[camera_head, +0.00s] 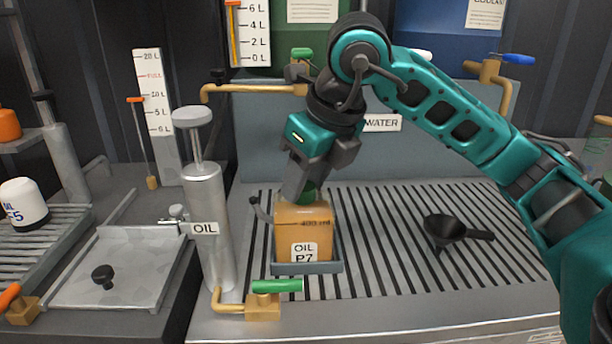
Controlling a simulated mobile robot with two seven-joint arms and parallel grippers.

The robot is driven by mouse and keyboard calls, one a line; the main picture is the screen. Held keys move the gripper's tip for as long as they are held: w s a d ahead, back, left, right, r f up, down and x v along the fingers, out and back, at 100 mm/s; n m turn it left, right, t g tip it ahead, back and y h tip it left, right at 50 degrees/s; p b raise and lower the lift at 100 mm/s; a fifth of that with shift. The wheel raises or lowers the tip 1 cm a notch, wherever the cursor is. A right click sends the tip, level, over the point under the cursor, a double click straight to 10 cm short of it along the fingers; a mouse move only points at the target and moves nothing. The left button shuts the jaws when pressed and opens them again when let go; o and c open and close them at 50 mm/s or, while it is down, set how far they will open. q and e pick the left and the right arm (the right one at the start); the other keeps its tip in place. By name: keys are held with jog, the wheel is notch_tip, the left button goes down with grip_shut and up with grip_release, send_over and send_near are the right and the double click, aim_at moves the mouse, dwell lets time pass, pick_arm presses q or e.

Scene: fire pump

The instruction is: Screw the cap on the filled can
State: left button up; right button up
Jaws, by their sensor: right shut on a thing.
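A tan can (303,232) labelled OIL P7 stands upright in a shallow grey holder (315,267) on the slatted grate. A small dark piece (259,210) hangs at the can's upper left side. My left gripper is not in view.
A metal OIL pump (208,225) stands close left of the can, with a green-handled brass valve (268,298) in front. A brass spout (250,89) is behind. A black funnel (444,230) lies on the grate at right; the grate between is clear.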

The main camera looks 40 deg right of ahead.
jog(key=m+h+p, duration=0.1)
jog(key=m, duration=0.2)
jog(key=shift+a+r, duration=0.1)
jog(key=shift+a, duration=0.05)
jog(key=shift+m+h, duration=0.4)
jog(key=shift+m, duration=0.3)
jog(key=shift+a+m+h+p, duration=0.1)
jog(key=shift+m+h+p, duration=0.3)
jog(key=shift+m+p, duration=0.45)
jog(key=shift+m+g+h+p, duration=0.3)
jog(key=shift+m+h+p, duration=0.1)
jog(key=shift+m+p, duration=0.75)
jog(key=shift+m, duration=0.3)
